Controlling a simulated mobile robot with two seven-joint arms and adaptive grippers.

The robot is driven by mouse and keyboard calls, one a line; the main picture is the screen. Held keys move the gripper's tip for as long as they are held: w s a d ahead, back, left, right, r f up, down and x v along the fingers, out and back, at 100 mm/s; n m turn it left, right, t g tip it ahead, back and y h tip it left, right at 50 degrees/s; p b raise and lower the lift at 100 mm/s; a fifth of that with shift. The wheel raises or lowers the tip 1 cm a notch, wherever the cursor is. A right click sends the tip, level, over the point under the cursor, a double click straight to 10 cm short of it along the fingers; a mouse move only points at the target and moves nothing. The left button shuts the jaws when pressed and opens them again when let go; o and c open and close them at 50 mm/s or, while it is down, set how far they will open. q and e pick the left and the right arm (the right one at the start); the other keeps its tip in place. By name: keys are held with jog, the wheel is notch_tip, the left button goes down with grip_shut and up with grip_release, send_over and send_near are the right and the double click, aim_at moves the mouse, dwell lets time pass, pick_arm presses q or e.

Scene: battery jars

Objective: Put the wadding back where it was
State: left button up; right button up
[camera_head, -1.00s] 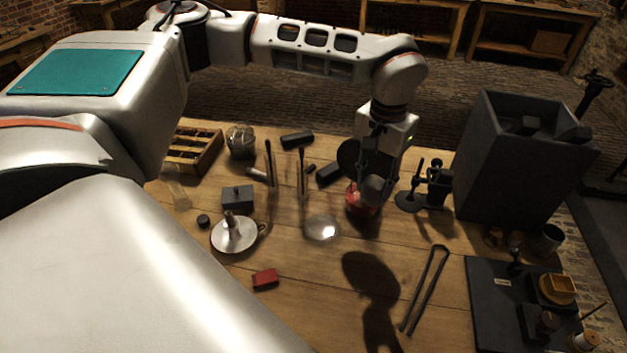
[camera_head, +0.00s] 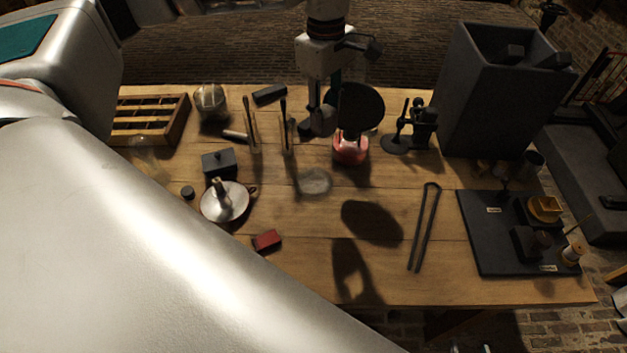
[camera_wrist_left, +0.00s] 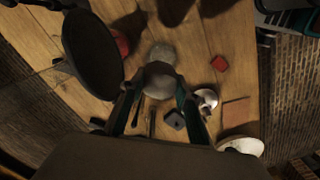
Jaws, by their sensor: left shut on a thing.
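My left gripper (camera_head: 322,110) is shut on a rounded grey lump, which looks like the wadding (camera_head: 319,124). In the left wrist view the wadding (camera_wrist_left: 158,78) sits between the fingertips (camera_wrist_left: 158,92). It is held above the table, just left of a red glass vessel (camera_head: 350,150) in the head view. A round clear dish (camera_head: 314,182) lies on the table in front of the gripper; it also shows beyond the wadding in the wrist view (camera_wrist_left: 163,50). My right gripper is not in view.
A large dark disc (camera_head: 358,106) hangs close beside the left gripper; what bears it is unclear. Upright rods (camera_head: 285,125) stand to the left and a dark stand (camera_head: 420,128) to the right. Tongs (camera_head: 424,228) lie at front right. A candleholder (camera_head: 224,203) and red block (camera_head: 267,240) are front left.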

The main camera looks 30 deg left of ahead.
pick_arm(q)
jog(key=f+n, duration=0.2)
jog(key=f, duration=0.4)
jog(key=a+f+n, duration=0.1)
jog(key=f+n, duration=0.2)
jog(key=f, duration=0.4)
jog(key=a+f+n, duration=0.1)
jog(key=f+n, duration=0.1)
jog(key=f, duration=0.4)
jog(key=shift+s+a+f+n, duration=0.25)
jog(key=shift+s+f+n, duration=0.05)
jog(key=shift+f, duration=0.1)
jog(key=o, duration=0.6)
jog(key=shift+f, duration=0.15)
jog(key=o, duration=0.4)
notch_tip(320, 180, up, 12)
jog(key=shift+a+r+b, duration=0.15)
jog(key=shift+r+b, duration=0.05)
jog(key=shift+b, duration=0.2)
